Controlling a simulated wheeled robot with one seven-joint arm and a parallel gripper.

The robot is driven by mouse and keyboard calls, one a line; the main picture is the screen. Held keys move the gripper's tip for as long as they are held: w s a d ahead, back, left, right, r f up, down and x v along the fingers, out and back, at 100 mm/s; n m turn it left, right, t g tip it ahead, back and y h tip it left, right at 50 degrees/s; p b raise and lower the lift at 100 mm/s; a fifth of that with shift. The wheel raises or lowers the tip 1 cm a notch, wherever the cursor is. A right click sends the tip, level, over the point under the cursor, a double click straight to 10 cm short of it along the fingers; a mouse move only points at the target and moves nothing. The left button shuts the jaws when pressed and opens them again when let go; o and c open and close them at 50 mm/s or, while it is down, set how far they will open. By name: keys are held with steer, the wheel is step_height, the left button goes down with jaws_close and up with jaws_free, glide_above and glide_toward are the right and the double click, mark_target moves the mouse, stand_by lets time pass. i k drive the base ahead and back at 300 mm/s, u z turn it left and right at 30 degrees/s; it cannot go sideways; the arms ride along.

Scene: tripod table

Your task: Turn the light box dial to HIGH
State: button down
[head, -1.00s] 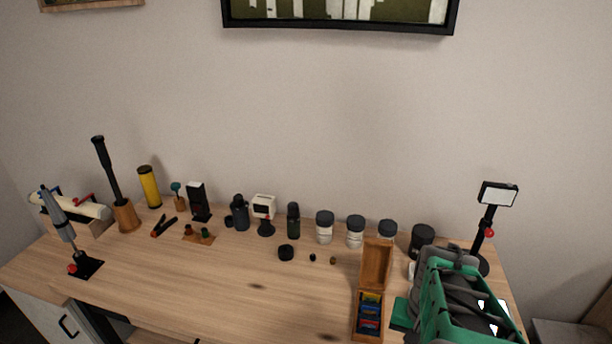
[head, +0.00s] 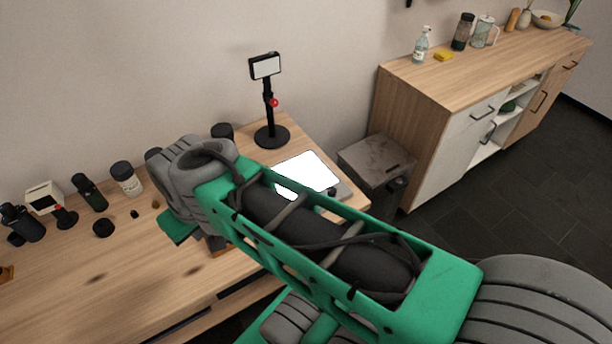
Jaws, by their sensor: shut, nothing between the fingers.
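The light box (head: 308,170) lies flat near the right end of the wooden table, with its white top glowing. Its lower left part is hidden behind my green and grey arm. A small dark knob (head: 332,191), which looks like the dial, is at the box's front right edge. Its setting and any HIGH mark are too small to read. My arm reaches across the picture in front of the box, its far grey joint left of the box. My gripper's fingers do not show; the arm hides that area.
A black stand (head: 272,136) with a lit head and red knob stands behind the light box. A grey cabinet (head: 376,160) and a wooden sideboard (head: 450,85) stand to the right. The table's front left is mostly clear.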

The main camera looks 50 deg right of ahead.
mark_target(331, 191)
steer(key=z, duration=2.4)
steer(key=i, duration=0.35)
steer(key=u, duration=2.15)
steer(key=k, duration=0.6)
steer(key=z, duration=0.9)
